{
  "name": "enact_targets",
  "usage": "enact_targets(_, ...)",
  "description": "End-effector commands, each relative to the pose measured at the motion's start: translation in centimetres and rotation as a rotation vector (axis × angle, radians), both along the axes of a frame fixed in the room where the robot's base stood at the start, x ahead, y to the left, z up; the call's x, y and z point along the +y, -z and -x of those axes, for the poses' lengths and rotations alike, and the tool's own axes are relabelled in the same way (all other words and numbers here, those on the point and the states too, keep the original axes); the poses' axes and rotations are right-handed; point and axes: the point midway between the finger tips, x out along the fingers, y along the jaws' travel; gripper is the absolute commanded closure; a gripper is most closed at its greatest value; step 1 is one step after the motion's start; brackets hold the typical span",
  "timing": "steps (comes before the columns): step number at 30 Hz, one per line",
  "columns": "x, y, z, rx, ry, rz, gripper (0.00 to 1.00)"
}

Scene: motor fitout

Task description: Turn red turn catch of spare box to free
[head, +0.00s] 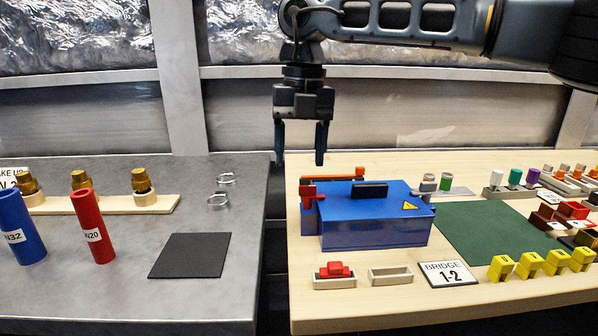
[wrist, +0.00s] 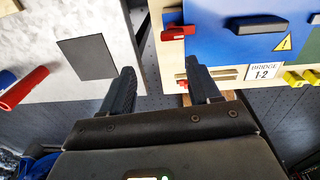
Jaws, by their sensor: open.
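The blue box (head: 375,228) with a black lid handle (head: 370,190) and a yellow warning label stands on the wooden bench. A red catch (head: 308,194) sits at its left front corner, and a red bar (head: 332,178) runs along behind the lid. In the wrist view the blue box (wrist: 225,45) is at upper right, with a red part (wrist: 178,32) at its left edge. My gripper (head: 300,158) is open and empty, pointing down above the gap between the benches, left of and above the box. Its fingers (wrist: 160,72) touch nothing.
Two small trays stand before the box, the left one holding a red block (head: 334,270). A BRIDGE 1-2 sign (head: 448,273), yellow blocks and a green mat (head: 495,232) lie to the right. The grey bench holds blue and red tubes (head: 92,228) and a black mat (head: 190,255).

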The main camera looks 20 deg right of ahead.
Motion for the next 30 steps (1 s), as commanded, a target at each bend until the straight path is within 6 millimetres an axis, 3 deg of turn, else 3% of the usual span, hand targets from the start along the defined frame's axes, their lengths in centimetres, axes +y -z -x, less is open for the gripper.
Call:
enact_targets(5,-2.1,-1.0,-0.5,-0.019,0.04,0.066,0.38)
enact_targets(21,-2.0,5.8,-0.5,-0.018,0.039,0.063,0.38)
enact_targets(30,-2.0,6.5,-0.5,-0.02,0.038,0.063,0.38)
